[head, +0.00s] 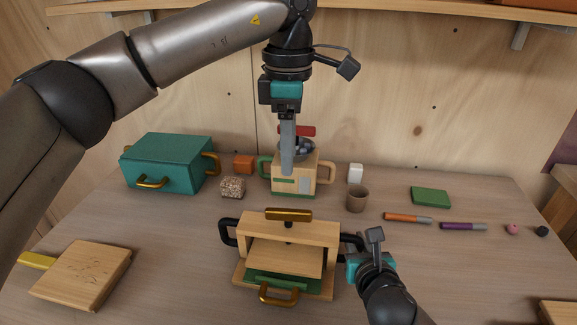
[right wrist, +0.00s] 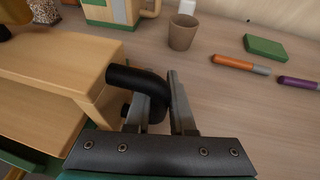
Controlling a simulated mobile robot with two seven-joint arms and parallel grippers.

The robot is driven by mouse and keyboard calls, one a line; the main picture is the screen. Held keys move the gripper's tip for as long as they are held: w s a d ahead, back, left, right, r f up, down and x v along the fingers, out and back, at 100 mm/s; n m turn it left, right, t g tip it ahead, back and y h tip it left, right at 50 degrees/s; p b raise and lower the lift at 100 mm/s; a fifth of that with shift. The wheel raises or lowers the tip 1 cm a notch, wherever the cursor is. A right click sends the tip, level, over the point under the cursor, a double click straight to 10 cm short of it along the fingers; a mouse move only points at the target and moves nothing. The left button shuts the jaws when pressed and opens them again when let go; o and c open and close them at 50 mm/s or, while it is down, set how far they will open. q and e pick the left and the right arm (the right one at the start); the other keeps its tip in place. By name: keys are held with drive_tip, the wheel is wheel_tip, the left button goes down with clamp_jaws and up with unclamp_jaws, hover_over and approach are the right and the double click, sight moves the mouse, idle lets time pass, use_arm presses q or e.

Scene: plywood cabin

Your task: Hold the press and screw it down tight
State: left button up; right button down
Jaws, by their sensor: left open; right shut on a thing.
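The wooden press (head: 330,232) stands upright at the front middle of the table, with a brass screw bar (head: 288,214) on top, a wooden plate over a green layer, and a brass front handle (head: 278,296). It has a black handle on each side. My right gripper (head: 362,250) is shut on the right black handle (right wrist: 140,78), which shows between its fingers in the right wrist view. My left gripper (head: 287,165) points down well above and behind the screw bar, open and empty; its fingers overlap in the head view.
A wooden grinder-like box (head: 308,186) stands behind the press. A teal case (head: 165,165) is at the back left and a wooden board (head: 85,275) at the front left. A cup (head: 357,198), markers (head: 406,218) and a green block (head: 430,197) lie to the right.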

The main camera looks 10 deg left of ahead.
idle(0.3)
drive_tip(key=c, duration=0.7)
unclamp_jaws()
